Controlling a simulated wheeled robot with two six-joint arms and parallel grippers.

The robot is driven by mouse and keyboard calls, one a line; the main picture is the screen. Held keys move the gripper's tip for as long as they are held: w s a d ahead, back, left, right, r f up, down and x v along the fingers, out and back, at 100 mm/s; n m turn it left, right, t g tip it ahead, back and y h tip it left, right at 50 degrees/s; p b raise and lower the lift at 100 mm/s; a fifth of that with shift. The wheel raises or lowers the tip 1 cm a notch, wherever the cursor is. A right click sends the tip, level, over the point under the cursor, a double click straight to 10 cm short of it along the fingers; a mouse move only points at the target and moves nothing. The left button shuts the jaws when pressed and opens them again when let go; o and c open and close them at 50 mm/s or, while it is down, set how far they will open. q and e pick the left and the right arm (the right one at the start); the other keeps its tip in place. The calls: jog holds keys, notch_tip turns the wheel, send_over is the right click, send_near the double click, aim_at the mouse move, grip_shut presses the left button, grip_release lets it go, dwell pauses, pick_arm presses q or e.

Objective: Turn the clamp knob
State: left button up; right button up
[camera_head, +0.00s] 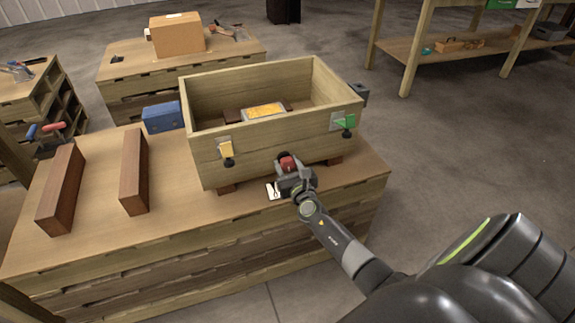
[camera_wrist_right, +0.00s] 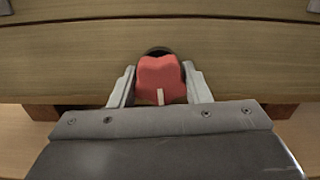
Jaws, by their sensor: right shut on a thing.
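The red clamp knob (camera_head: 287,163) sits low on the front wall of the wooden box (camera_head: 275,142). In the right wrist view the knob (camera_wrist_right: 160,78) is lobed, with a white mark on it pointing down toward the gripper. My right gripper (camera_head: 290,171) reaches in from the lower right and is shut on the knob, one finger on each side. It also shows in the right wrist view (camera_wrist_right: 160,86). A dark round opening shows behind the knob. My left gripper is not in view.
The box has a yellow latch (camera_head: 227,150) and a green latch (camera_head: 346,121) on its front. Inside is a tray with orange contents (camera_head: 265,111). Two brown wooden bars (camera_head: 134,172) and a blue box (camera_head: 163,117) are to the left. A white tag (camera_head: 272,191) lies beside my gripper.

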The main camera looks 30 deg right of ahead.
jog(key=shift+m, duration=0.3)
jog(key=shift+f+m+b, duration=0.1)
jog(key=shift+m+b, duration=0.45)
jog(key=shift+m, duration=0.35)
jog(key=m+b, duration=0.3)
jog(key=m, duration=0.7)
jog(key=shift+a+b, duration=0.1)
jog(key=shift+b, duration=0.2)
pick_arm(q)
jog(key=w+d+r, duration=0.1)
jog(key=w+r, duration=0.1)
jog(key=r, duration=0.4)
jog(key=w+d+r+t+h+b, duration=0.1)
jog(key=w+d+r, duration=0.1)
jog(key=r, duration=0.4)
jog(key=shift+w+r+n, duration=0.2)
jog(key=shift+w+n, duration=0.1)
pick_arm(e)
jog(key=m, duration=0.4)
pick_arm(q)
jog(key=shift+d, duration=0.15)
pick_arm(e)
jog(key=shift+m, duration=0.3)
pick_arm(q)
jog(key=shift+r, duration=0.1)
pick_arm(e)
jog(key=o, duration=1)
jog(key=shift+r, duration=0.2)
